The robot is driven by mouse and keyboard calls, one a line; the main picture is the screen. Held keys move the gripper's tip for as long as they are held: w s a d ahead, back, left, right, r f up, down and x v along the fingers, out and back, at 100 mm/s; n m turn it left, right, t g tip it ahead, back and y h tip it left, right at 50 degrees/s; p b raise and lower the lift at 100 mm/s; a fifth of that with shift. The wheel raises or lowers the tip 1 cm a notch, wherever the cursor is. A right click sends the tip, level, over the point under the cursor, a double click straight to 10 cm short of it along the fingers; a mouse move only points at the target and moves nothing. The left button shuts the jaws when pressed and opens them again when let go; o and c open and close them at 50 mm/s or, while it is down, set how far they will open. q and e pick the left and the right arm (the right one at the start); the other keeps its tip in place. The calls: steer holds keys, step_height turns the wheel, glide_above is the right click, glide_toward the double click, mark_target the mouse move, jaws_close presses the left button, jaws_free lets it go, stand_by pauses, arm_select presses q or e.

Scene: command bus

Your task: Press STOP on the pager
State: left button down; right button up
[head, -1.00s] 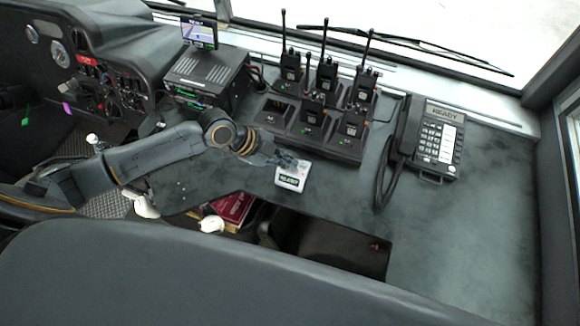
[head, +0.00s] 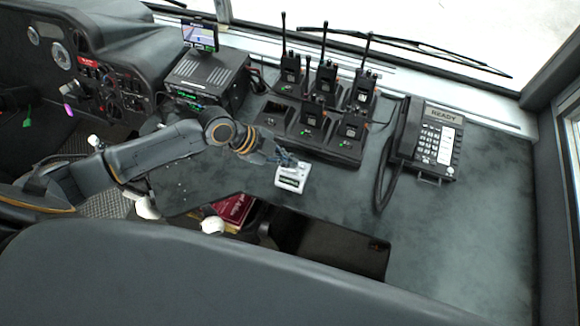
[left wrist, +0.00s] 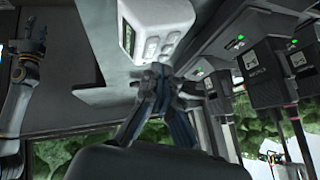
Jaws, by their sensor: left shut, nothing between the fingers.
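The pager (head: 291,179) is a small white box on the dark counter, left of the phone. In the left wrist view, the pager (left wrist: 128,38) shows its display edge and a few pale buttons. My left gripper (head: 287,160) is shut and empty, with its fingertips at the pager's far side. In the left wrist view, the left fingertips (left wrist: 157,72) are close to the button end; I cannot tell whether they touch it. The STOP label is not readable.
A charging rack (head: 335,150) with several upright radios stands just behind the pager. A desk phone (head: 432,142) with a READY display is to the right. A box unit (head: 205,75) with a small screen stands at the back left. The counter's right side is clear.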

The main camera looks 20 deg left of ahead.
arm_select(q)
steer(key=shift+w+r+p, duration=0.25)
steer(key=shift+r+p, duration=0.65)
steer(key=shift+r, duration=0.35)
steer(key=shift+w+r+p, duration=0.2)
steer(key=shift+r+p, duration=0.65)
steer(key=shift+r, duration=0.35)
